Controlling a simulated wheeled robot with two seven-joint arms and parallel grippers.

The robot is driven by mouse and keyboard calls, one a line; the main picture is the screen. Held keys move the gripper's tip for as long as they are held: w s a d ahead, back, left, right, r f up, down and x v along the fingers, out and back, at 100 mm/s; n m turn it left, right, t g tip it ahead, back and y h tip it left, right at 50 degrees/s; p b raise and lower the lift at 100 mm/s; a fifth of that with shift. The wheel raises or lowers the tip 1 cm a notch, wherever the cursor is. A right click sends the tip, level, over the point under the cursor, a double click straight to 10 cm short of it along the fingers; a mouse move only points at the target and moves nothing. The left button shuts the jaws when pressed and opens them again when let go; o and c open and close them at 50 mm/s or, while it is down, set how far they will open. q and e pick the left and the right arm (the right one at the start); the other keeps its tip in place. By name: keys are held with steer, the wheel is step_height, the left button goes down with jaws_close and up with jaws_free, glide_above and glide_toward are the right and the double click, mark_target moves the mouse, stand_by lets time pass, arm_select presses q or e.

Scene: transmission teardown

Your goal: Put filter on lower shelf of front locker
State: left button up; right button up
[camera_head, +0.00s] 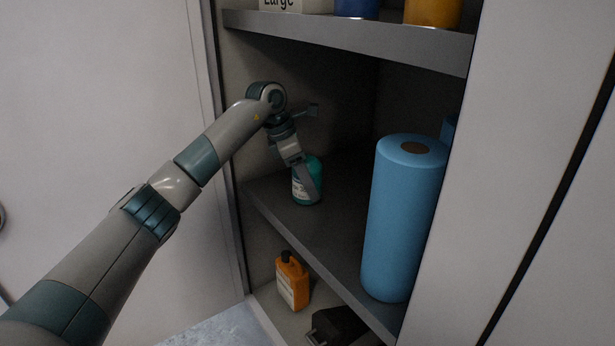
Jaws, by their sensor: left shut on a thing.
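A teal rounded can with a white label (300,190), which looks like the filter, is upright at the left part of the locker's middle shelf (340,245). My left gripper (309,180) reaches in from the left and points down, with its fingers shut on the can. The fingers hide part of the can's near side. The can's base appears at the shelf surface; I cannot tell whether it touches. My right gripper is not in view.
A tall blue roll (402,220) stands at the right of the same shelf, with another blue thing partly behind it. An upper shelf (350,35) holds several containers. Below, an orange bottle (292,283) and a dark object (338,326) sit on the locker floor.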

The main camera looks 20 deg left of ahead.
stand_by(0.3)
arm_select(q)
steer(key=o, duration=1.4)
steer(key=shift+r, duration=0.1)
steer(key=shift+b+v, duration=2.1)
steer(key=shift+v, duration=3.85)
